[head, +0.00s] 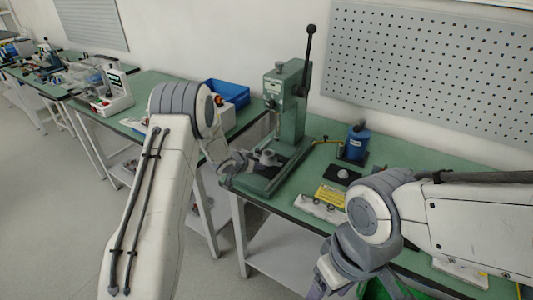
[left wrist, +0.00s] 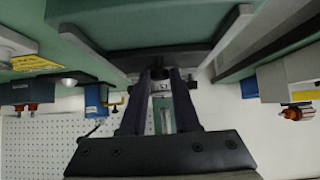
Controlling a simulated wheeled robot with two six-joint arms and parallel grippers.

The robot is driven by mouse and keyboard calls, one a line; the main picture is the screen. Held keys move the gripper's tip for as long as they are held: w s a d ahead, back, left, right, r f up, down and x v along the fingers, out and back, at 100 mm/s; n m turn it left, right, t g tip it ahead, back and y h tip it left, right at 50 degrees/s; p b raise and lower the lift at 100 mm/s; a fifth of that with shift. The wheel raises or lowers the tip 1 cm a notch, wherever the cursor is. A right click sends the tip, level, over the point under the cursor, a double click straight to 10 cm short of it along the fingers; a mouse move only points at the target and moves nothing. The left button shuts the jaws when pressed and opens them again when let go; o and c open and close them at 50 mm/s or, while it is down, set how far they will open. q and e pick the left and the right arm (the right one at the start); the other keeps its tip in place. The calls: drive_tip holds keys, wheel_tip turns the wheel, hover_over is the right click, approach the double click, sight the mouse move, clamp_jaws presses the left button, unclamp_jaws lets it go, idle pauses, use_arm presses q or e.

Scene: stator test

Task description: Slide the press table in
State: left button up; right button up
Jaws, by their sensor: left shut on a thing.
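The green press (head: 288,105) stands on the bench with its black lever (head: 308,45) pointing up. Its press table (head: 270,163), a dark sliding piece with a round grey part on it, sits low between the base rails in front of the column. My left gripper (head: 236,163) is at the front of the press, shut on the front of the press table. In the left wrist view my left gripper (left wrist: 160,75) has its dark fingers close together at the press; the held part is mostly hidden between them. My right gripper is low in the head view, its fingers not clear.
A blue bin (head: 228,92) is on the left bench. A pegboard (head: 430,75) hangs behind. A gap separates the two benches.

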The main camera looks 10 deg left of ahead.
sight(265, 156)
use_arm(q)
drive_tip(key=shift+w+d+r+p, duration=0.1)
drive_tip(key=shift+w+d+p, duration=0.2)
drive_tip(key=shift+w+p, duration=0.5)
drive_tip(key=shift+w+d+r+p, duration=0.1)
drive_tip(key=shift+w+d+p, duration=0.35)
drive_tip(key=shift+w, duration=0.5)
drive_tip(key=shift+w+d+p, duration=0.2)
drive_tip(key=shift+w+p, duration=0.5)
drive_tip(key=shift+w, duration=0.2)
drive_tip(key=shift+w+d+f+p, duration=0.15)
drive_tip(key=shift+w+p, duration=0.25)
drive_tip(key=shift+w, duration=0.15)
drive_tip(key=o, duration=0.7)
drive_tip(key=shift+c, duration=0.2)
drive_tip(key=shift+p+v, duration=0.85)
drive_tip(key=shift+v, duration=2.1)
drive_tip(key=shift+s, duration=0.1)
